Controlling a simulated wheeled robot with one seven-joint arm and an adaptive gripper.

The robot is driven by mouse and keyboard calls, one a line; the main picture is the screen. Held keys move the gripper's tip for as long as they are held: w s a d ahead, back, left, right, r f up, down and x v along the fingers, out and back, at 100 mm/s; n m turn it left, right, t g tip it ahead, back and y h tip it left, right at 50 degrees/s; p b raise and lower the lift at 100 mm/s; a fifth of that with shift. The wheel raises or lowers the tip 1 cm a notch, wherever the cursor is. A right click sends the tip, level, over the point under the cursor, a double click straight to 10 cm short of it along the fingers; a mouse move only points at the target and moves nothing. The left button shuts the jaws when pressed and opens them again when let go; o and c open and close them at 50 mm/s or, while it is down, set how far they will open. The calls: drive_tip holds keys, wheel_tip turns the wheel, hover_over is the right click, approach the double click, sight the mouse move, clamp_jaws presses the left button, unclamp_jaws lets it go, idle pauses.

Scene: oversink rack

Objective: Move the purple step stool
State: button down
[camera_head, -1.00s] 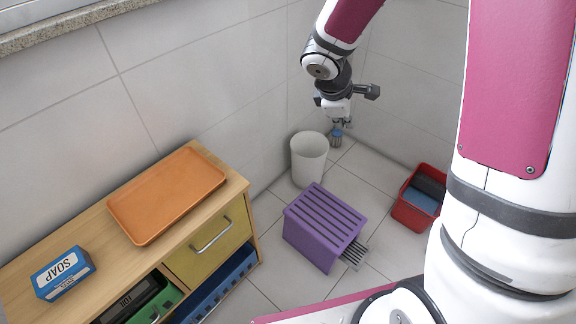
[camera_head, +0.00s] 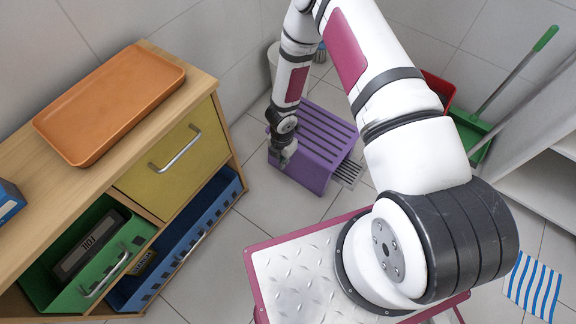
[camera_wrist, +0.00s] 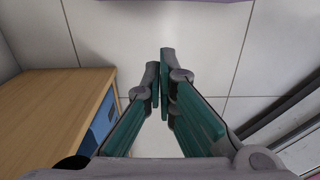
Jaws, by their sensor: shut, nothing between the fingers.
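The purple step stool (camera_head: 329,134) stands upright on the tiled floor in the head view, its slatted top facing up. My gripper (camera_head: 281,158) is low at the stool's left end and hides part of it. I cannot tell from the head view whether they touch. In the wrist view my gripper (camera_wrist: 161,78) has its fingertips together with nothing between them, above bare floor. A thin purple strip, likely the stool's edge, shows at the top of that view.
A wooden cabinet (camera_head: 225,110) with an orange tray (camera_head: 110,100) and open blue drawer (camera_head: 200,235) stands left. A grey grate (camera_head: 348,173) lies by the stool's right side. A red bin (camera_head: 438,88) and green dustpan (camera_head: 470,130) are behind right. Floor before the stool is clear.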

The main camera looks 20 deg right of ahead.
drive_tip(key=w+d+f+b, duration=0.2)
drive_tip(key=d+f, duration=0.1)
drive_tip(key=f, duration=0.6)
drive_tip(key=shift+w+d+f+b, duration=0.15)
drive_tip(key=shift+f+b, duration=0.15)
drive_tip(key=shift+b, duration=0.1)
drive_tip(key=shift+d, duration=0.1)
